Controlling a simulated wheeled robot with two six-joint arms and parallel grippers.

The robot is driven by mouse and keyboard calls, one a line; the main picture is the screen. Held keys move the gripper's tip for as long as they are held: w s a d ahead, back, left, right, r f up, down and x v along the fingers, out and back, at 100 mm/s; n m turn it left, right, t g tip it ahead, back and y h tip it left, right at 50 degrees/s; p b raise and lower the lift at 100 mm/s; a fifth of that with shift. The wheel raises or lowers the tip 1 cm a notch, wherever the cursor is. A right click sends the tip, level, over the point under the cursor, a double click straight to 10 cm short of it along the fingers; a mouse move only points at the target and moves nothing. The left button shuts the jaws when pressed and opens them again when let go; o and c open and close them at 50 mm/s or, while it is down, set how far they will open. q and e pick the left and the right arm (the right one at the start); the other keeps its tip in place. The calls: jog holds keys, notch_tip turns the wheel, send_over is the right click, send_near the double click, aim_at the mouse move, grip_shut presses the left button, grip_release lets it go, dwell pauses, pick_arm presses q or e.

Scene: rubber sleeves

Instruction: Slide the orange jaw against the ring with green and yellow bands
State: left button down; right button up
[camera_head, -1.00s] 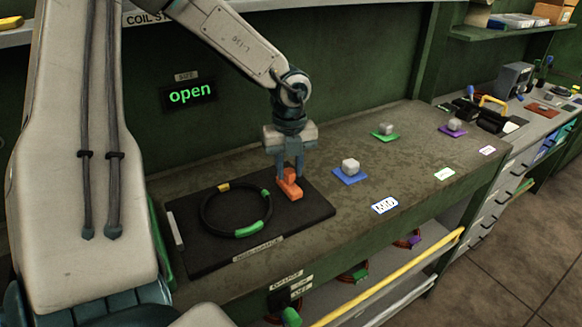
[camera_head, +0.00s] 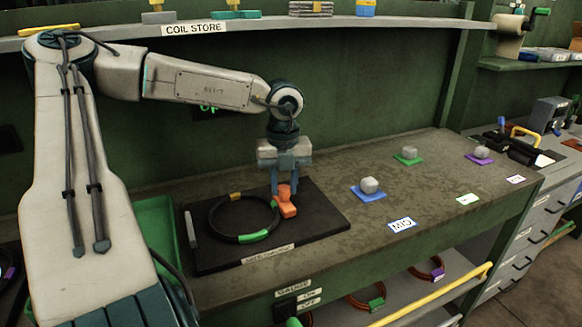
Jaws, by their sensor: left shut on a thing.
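The orange jaw (camera_head: 287,208) stands on the black board (camera_head: 318,222), at the right side of the ring (camera_head: 213,228). The ring is black with green and yellow bands and lies flat on the board. My left gripper (camera_head: 286,188) points down and is shut on the upper part of the orange jaw. The jaw's left side is very close to the ring's right edge; I cannot tell whether they touch. A green band (camera_head: 254,237) shows at the ring's front and a yellow band (camera_head: 236,197) at its back. My right gripper is not in view.
A grey block on a blue pad (camera_head: 369,194) stands right of the board, with blocks on green (camera_head: 407,161) and purple (camera_head: 482,160) pads farther right. A grey bar (camera_head: 190,229) stands at the board's left edge. My left arm covers part of the wall display.

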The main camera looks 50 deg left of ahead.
aim_at(284, 188)
pick_arm(q)
jog(key=shift+a, duration=0.1)
jog(key=c, duration=1.1)
grip_release()
jog(key=shift+r, duration=0.2)
notch_tip(284, 188, up, 10)
jog(key=b, duration=0.1)
jog(key=shift+r, duration=0.25)
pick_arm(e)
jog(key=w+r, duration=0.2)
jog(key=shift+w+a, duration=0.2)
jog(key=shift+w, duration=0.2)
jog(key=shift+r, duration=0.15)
